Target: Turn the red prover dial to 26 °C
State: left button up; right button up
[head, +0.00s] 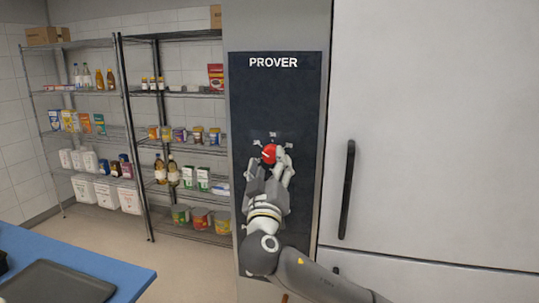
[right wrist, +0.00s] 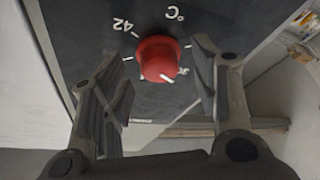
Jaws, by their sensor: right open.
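The red prover dial (head: 268,153) sits on the dark prover panel (head: 275,90), below the word PROVER. It also shows in the right wrist view (right wrist: 158,58), where the panel appears turned over. A white pointer mark runs toward the dial's lower right there, beside a number partly hidden by the dial. The number 42 and °C are readable; the exact setting is not. My right gripper (head: 270,167) is open in front of the panel. In the right wrist view its fingers (right wrist: 158,85) stand on either side of the dial, with gaps visible. My left gripper is out of view.
A tall pale door with a black handle (head: 347,190) is right of the panel. Wire shelves (head: 180,92) with bottles, cans and boxes stand on the left. A blue counter (head: 120,275) with a dark tray (head: 60,285) is at lower left. Open floor lies between.

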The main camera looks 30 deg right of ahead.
jog(key=shift+w+d+r, duration=0.3)
jog(key=shift+w, duration=0.15)
jog(key=shift+c, duration=0.7)
jog(key=c, duration=0.9)
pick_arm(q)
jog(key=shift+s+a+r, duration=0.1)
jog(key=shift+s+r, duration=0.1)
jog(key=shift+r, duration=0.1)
